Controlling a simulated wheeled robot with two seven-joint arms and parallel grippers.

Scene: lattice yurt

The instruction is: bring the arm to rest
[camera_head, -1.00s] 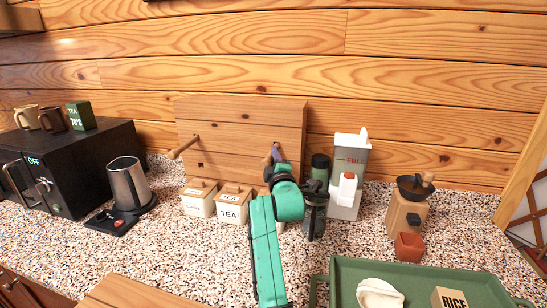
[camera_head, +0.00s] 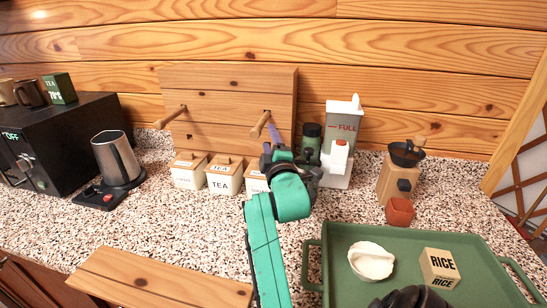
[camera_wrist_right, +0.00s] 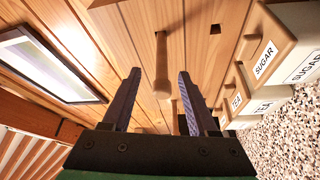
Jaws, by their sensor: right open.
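My right gripper (camera_head: 272,128) is on the green arm rising from the bottom of the head view. It is in front of the wooden peg board (camera_head: 225,100), by the board's right peg (camera_head: 261,123). In the right wrist view the gripper's two purple fingers (camera_wrist_right: 158,78) stand apart. A wooden peg (camera_wrist_right: 161,68) shows in the gap between them; I cannot tell whether it reaches between the fingers. They hold nothing that I can see. My left gripper is not in view.
Lidded canisters (camera_head: 222,178) stand below the board, the right one partly behind my arm. A white dispenser (camera_head: 342,130), dark jar (camera_head: 311,138) and grinder (camera_head: 397,180) stand to the right. A green tray (camera_head: 330,258) holds a white bowl (camera_head: 371,261) and a rice box (camera_head: 440,268).

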